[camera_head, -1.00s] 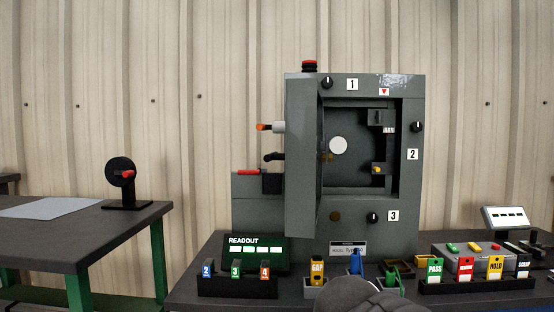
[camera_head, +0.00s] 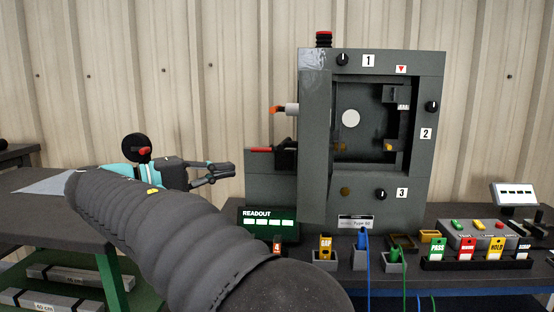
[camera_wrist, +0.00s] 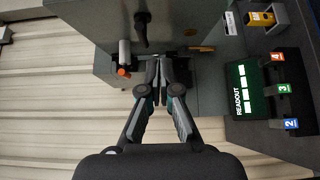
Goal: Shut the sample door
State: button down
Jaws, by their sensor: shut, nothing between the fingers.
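The sample door (camera_head: 314,150) is a tall grey panel on the left of the grey enclosure's opening (camera_head: 365,125). It stands swung out towards me, so the inside shows. My gripper (camera_head: 232,170) is left of the enclosure and its fingers point right, apart from the door. The fingers are shut and empty; the wrist view shows them (camera_wrist: 165,65) close together before a grey surface. An orange-tipped white cylinder (camera_head: 290,109) sticks out on the left side. It also shows in the wrist view (camera_wrist: 124,56), near a black lever (camera_wrist: 142,30).
A readout box (camera_head: 268,220) stands in front of the enclosure at lower left. Coloured connectors (camera_head: 326,246) and a tag rack (camera_head: 475,260) line the bench front. My arm covers the lower left.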

jog(key=s+d+x, duration=0.1)
jog(key=s+x, duration=0.1)
jog(key=x, duration=1)
jog(key=shift+d, duration=0.55)
jog(key=shift+s+r, duration=0.1)
jog(key=shift+r, duration=0.05)
